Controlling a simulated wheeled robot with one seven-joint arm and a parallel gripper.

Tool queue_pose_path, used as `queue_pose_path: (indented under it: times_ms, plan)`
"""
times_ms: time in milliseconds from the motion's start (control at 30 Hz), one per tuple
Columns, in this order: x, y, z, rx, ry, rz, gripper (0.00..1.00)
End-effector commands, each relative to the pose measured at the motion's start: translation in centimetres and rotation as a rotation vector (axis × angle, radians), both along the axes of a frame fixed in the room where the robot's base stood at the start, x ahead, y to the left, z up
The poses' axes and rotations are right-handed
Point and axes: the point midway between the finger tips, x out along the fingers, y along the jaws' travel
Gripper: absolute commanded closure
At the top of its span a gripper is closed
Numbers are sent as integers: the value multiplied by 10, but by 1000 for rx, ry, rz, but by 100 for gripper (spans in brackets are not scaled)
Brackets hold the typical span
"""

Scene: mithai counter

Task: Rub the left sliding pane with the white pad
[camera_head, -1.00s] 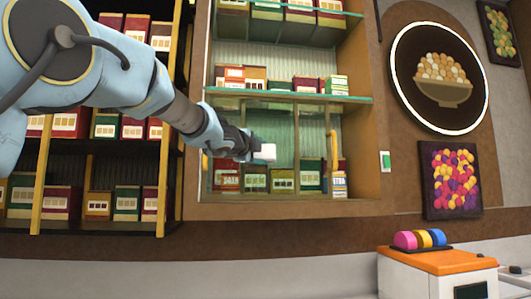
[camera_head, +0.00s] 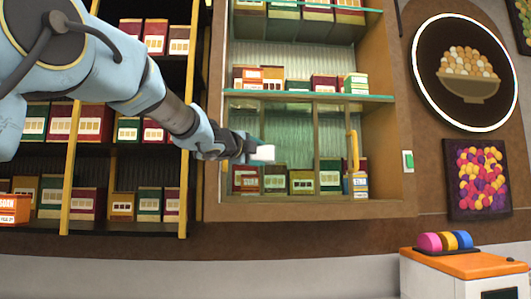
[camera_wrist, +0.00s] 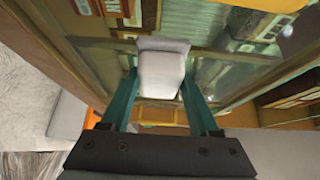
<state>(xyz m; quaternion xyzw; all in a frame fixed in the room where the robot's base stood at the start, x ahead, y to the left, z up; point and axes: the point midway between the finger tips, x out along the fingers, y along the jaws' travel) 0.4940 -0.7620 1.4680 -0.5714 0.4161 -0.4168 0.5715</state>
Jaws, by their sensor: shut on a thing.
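The white pad (camera_head: 263,153) is a small pale block held in my gripper (camera_head: 246,152). In the wrist view the pad (camera_wrist: 162,72) sits between the two teal fingers of my gripper (camera_wrist: 160,92), which are shut on it. The left sliding pane (camera_head: 292,149) is clear greenish glass in the lower part of the wall cabinet. The pad is in front of this pane, around its middle. I cannot tell whether the pad touches the glass.
A yellow upright handle (camera_head: 353,150) stands at the right side of the cabinet (camera_head: 388,150). Sweet boxes (camera_head: 301,181) stand behind the glass. A dark shelf with more boxes (camera_head: 87,203) is to the left. An orange-topped counter unit (camera_head: 462,266) is at the lower right.

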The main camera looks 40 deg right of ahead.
Motion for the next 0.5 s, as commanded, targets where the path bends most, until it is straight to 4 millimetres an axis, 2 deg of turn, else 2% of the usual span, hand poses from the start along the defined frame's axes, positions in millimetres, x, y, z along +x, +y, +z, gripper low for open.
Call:
queue_pose_path:
  times_ms: [100,267,500]
  plan:
    - [7,6,1,0,0,5,99]
    - [5,7,5,0,1,4,99]
    - [-2,-1,3,0,1,3,99]
